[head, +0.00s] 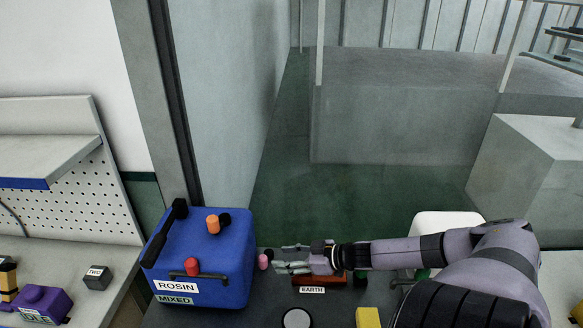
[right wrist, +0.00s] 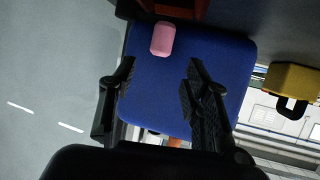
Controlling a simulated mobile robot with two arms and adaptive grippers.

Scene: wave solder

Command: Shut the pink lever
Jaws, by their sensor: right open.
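The pink end of the pink lever (head: 263,262) shows beside the right side of the blue box (head: 235,250), which is labelled ROSIN and MIXED. My right gripper (head: 279,258) is open, its fingers pointing left towards the pink end, a small gap short of it. In the right wrist view the pink end (right wrist: 163,38) lies in front of the blue box (right wrist: 160,75), above and beyond the two spread fingertips (right wrist: 160,80). Nothing is between the fingers. The lever's shaft and pivot are hidden. My left gripper is not in view.
The box also carries a red knob (head: 192,266), an orange knob (head: 212,224) and a black lever (head: 163,235). A red block labelled EARTH (head: 308,281) sits just below my right gripper. A yellow block (head: 367,317) stands nearer. A shelf unit (head: 50,155) is at left.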

